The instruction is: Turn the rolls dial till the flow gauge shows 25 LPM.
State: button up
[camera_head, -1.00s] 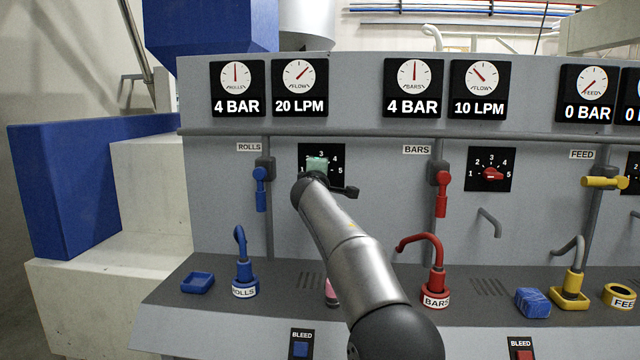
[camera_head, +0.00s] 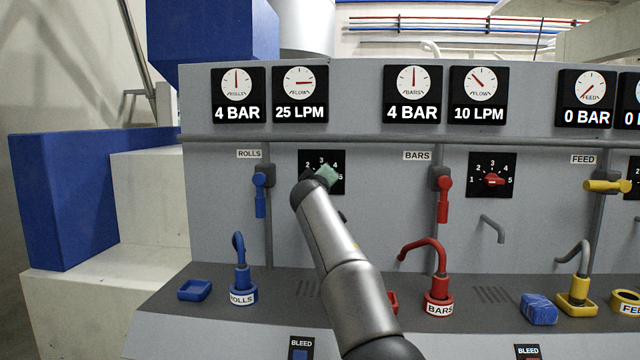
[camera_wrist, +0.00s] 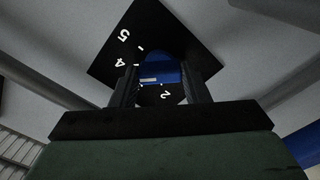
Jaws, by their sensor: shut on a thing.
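The rolls dial shows as a blue knob (camera_wrist: 160,72) on a black numbered plate in the wrist view. My gripper (camera_wrist: 160,88) is shut on this knob, one finger on each side. In the head view my gripper (camera_head: 324,176) and arm hide the knob and part of its black plate (camera_head: 338,158). The rolls flow gauge (camera_head: 300,93) reads 25 LPM, its needle pointing right. The rolls pressure gauge (camera_head: 238,95) reads 4 BAR.
A blue rolls valve lever (camera_head: 260,195) hangs left of the dial. The red bars lever (camera_head: 444,200) and bars dial (camera_head: 491,176) are to the right. Blue and red hose couplings stand on the ledge below. A grey rail (camera_head: 400,142) runs above the dials.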

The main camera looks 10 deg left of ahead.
dwell(0.5)
jog(key=o, duration=1)
jog(key=s+b, duration=0.9)
jog(key=s, duration=0.8)
jog(key=shift+s+b, duration=0.2)
jog(key=shift+b, duration=0.15)
